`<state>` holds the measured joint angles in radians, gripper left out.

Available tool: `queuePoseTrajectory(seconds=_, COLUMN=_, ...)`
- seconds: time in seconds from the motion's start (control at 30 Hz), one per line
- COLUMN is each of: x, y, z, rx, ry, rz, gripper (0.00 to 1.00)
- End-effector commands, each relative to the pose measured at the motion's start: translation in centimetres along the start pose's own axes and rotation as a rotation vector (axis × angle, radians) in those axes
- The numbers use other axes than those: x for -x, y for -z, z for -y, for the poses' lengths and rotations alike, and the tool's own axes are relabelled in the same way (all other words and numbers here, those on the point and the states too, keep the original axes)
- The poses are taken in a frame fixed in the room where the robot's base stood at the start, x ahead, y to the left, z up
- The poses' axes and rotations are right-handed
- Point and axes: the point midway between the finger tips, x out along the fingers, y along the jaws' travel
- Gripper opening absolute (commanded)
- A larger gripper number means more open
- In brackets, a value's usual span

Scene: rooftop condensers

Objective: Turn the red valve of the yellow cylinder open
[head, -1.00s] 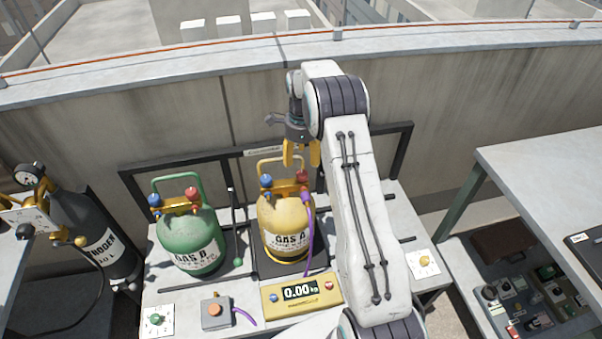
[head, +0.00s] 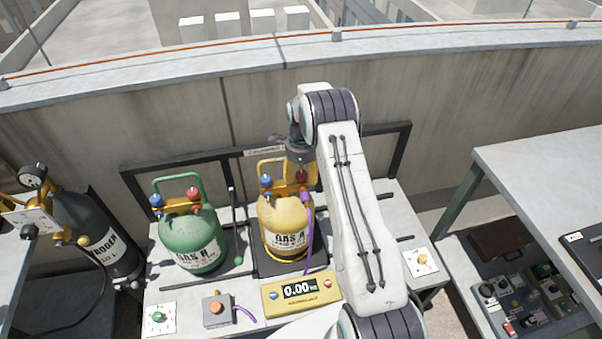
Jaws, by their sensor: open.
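The yellow cylinder (head: 283,214) stands upright on the dark scale platform at the middle of the bench. Its red valve (head: 302,176) sits at the top right and shows only partly, under my gripper. A blue valve (head: 266,181) is at its top left, and a purple hose (head: 309,222) runs down its right side. My gripper (head: 304,177) points down with its yellow fingers open at the red valve, one finger showing just right of it. I cannot tell whether the fingers touch the valve.
A green cylinder (head: 191,241) with its own red and blue valves stands to the left. The scale display (head: 299,291) reads 0.00 kg in front. A dark nitrogen cylinder (head: 101,238) is at far left. A black frame rail (head: 226,157) runs behind the cylinders.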

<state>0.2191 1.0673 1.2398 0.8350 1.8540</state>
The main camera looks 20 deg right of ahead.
Motion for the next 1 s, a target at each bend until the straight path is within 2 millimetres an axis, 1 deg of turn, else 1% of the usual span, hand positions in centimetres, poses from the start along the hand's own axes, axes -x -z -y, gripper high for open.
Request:
queuePoseTrajectory(seconds=0.27, x=-0.04, y=0.0, z=0.02, rx=0.0, ry=0.0, rz=0.0, gripper=0.59)
queuePoseTrajectory(seconds=0.9, x=-0.02, y=-0.03, z=0.03, rx=0.001, ry=0.001, rz=0.0, gripper=0.02)
queuePoseTrajectory(seconds=0.93, x=-0.02, y=-0.04, z=0.02, rx=0.001, ry=0.001, rz=0.0, gripper=0.0)
queuePoseTrajectory(seconds=1.0, x=-0.04, y=-0.04, z=0.02, rx=0.001, ry=0.001, rz=0.0, gripper=0.0)
